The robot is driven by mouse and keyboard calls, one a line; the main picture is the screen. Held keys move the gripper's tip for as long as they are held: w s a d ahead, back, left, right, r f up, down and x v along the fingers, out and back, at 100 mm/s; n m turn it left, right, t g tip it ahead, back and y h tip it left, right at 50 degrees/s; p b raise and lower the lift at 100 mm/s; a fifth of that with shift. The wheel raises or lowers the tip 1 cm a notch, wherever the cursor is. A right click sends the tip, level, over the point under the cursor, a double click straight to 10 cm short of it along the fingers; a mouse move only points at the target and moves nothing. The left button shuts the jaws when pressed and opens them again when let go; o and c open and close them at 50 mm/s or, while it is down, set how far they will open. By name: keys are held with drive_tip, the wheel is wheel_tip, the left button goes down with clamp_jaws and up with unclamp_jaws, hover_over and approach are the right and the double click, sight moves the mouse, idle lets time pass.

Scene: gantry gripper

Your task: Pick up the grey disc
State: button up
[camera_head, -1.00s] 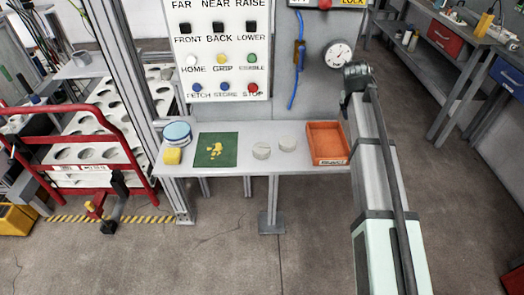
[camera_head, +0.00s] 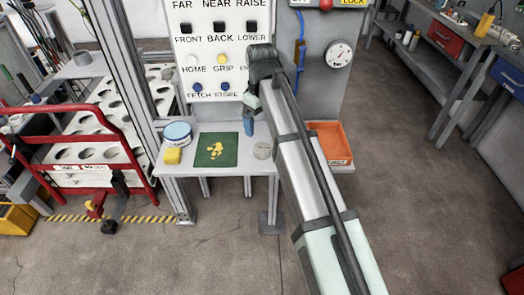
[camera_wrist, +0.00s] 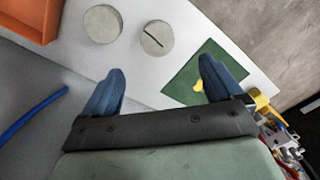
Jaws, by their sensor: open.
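Two pale grey discs lie on the narrow shelf. In the head view, my gripper (camera_head: 249,126) is above the shelf, near the panel.
A button panel (camera_head: 206,50) rises behind. A blue cord (camera_wrist: 30,116) hangs nearby.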

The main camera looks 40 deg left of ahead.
sight(262, 147)
drive_tip(key=f, duration=1.1)
drive_tip(key=shift+w+f, duration=0.15)
drive_tip(key=shift+w, duration=0.05)
drive_tip(key=c, duration=1.3)
drive_tip(key=shift+o, duration=0.2)
